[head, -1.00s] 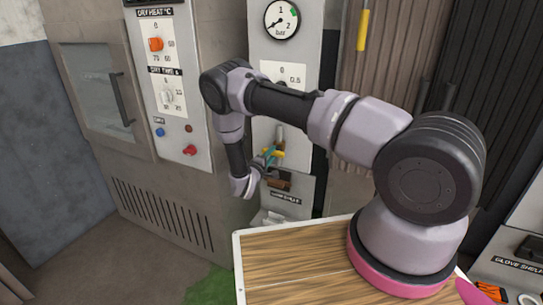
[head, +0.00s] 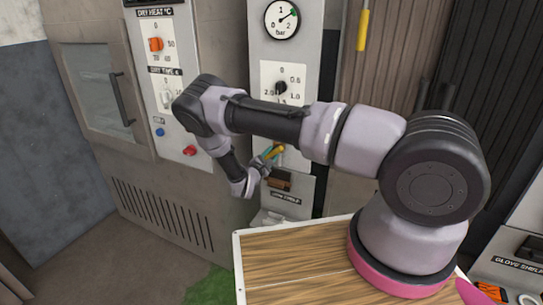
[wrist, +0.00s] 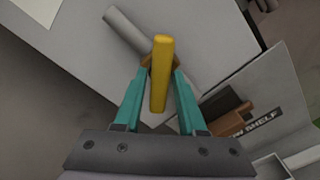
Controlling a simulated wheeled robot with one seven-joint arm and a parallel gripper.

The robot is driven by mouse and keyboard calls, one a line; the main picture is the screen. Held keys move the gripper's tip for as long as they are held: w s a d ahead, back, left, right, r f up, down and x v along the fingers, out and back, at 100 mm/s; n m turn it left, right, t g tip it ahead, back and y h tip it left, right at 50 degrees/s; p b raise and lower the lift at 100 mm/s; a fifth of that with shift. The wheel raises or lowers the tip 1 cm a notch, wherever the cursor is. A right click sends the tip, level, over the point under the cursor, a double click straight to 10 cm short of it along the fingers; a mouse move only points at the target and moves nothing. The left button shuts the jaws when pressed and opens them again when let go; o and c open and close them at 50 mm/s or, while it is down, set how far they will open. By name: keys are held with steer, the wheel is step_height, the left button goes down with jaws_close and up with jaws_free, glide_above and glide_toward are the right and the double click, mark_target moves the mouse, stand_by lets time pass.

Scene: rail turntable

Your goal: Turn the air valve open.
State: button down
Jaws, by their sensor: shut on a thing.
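The air valve's yellow lever (head: 275,152) sits on the grey panel below a dial. In the wrist view the lever (wrist: 160,75) stands upright in the picture, between my teal fingers. A brass-coloured valve body (wrist: 147,62) shows behind it, joined to a grey pipe (wrist: 124,29). My gripper (head: 266,159) is shut on the lever; in the wrist view my gripper (wrist: 161,78) has one finger on each side of it. In the head view the lever slants up to the right, and my fingers partly hide it. The pressure gauge (head: 282,19) has its needle pointing up right, at its green mark.
A brown item (head: 279,178) rests on a small shelf close below the valve. A cabinet (head: 165,190) with an orange knob (head: 155,44) and a red knob (head: 190,151) stands to the left. A wooden tabletop (head: 290,265) lies in front.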

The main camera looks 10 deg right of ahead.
steer(key=n, duration=0.5)
steer(key=shift+n, duration=2.5)
steer(key=c, duration=0.7)
jaws_free()
steer(key=v, duration=1.1)
